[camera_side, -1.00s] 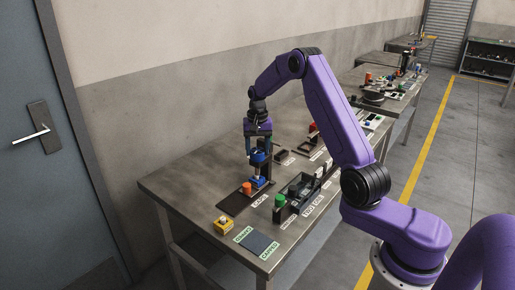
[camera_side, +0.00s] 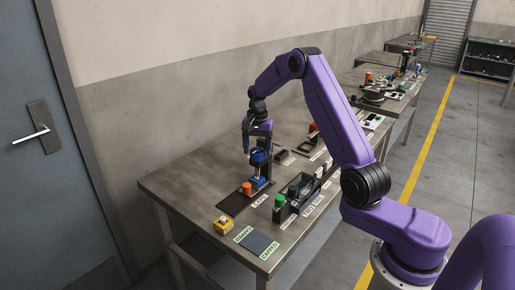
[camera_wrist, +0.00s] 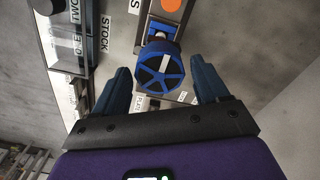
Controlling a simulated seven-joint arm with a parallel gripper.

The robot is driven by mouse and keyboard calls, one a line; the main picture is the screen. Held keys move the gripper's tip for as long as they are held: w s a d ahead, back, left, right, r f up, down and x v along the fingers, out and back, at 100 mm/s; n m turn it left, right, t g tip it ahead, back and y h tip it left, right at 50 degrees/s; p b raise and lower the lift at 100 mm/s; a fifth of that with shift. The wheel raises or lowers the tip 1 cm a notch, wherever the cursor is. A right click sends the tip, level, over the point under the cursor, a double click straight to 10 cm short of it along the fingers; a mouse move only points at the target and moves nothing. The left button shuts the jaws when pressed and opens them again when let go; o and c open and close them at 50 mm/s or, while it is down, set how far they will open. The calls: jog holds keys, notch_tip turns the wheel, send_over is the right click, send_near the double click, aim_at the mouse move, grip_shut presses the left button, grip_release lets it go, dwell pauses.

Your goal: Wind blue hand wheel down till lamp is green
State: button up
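The blue hand wheel (camera_side: 259,157) sits on a small press stand on the near bench. My gripper (camera_side: 257,143) is just above the wheel in the side view. In the wrist view my gripper (camera_wrist: 158,72) has its blue fingers apart on either side of the wheel, with a gap at each side. An orange round piece (camera_side: 247,188) stands in front of the blue base (camera_side: 259,181). I cannot tell whether it is the lamp. I see no clearly lit green lamp.
A green knob (camera_side: 280,200) stands by a dark tray to the right. A yellow block (camera_side: 223,225) and a dark pad (camera_side: 259,242) lie near the bench's front. The bench's left part (camera_side: 185,182) is bare. The stand's dark post (camera_side: 268,166) is close to the wheel.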

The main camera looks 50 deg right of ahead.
aim_at(257, 151)
jog(key=shift+o, duration=0.2)
jog(key=shift+r, duration=0.1)
notch_tip(257, 151, up, 17)
jog(key=shift+r, duration=0.15)
dwell(0.5)
jog(key=shift+a, duration=0.1)
